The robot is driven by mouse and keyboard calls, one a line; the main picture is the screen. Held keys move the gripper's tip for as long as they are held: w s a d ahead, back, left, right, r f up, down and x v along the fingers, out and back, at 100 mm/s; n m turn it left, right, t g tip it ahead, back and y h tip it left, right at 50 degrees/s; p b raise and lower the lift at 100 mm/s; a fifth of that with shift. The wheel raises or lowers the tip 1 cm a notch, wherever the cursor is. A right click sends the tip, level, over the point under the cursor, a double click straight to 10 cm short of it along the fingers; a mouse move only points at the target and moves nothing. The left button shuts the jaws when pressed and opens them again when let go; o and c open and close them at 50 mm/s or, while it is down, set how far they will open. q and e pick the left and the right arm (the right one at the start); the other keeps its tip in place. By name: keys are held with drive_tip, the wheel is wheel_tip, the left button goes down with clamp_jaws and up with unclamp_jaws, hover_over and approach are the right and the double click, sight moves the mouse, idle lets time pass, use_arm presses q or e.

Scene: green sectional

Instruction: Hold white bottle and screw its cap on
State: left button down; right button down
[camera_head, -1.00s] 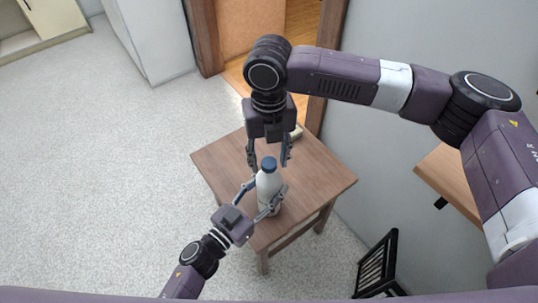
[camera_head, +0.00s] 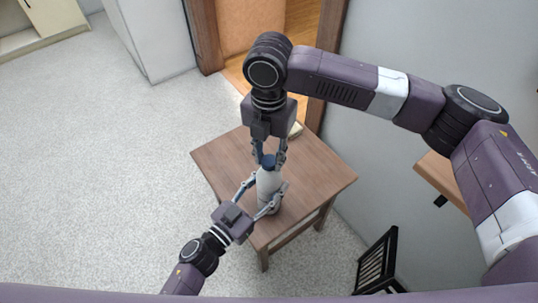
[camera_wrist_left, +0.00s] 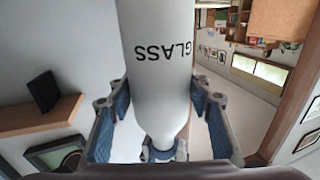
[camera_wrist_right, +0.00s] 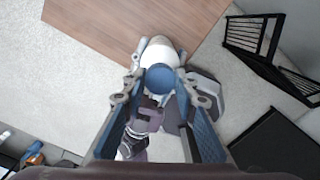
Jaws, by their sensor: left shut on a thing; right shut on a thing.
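The white bottle (camera_head: 268,190) stands upright at the front of the small wooden table. My left gripper (camera_head: 267,187) is shut around its body from the front left. The left wrist view shows the bottle (camera_wrist_left: 160,75) between the two fingers, with "GLASS" printed on it. The blue cap (camera_head: 268,160) sits at the top of the bottle's neck. My right gripper (camera_head: 269,158) points down from above and is shut on the cap. In the right wrist view the cap (camera_wrist_right: 159,79) is between the fingertips. The threads are hidden.
The wooden table (camera_head: 320,180) is mostly bare right of the bottle. A small pale object (camera_head: 296,130) lies at its far edge, partly behind my right gripper. A black slatted rack (camera_head: 376,264) stands on the floor at right. Open carpet (camera_head: 100,170) lies to the left.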

drive_tip(key=m, duration=0.3)
drive_tip(key=shift+m, duration=0.3)
drive_tip(key=m, duration=0.8)
drive_tip(key=shift+m, duration=0.3)
drive_tip(key=m, duration=1.2)
drive_tip(key=shift+a+f, duration=0.1)
drive_tip(key=m, duration=0.9)
drive_tip(key=c, duration=1.5)
unclamp_jaws()
drive_tip(key=shift+c, duration=0.2)
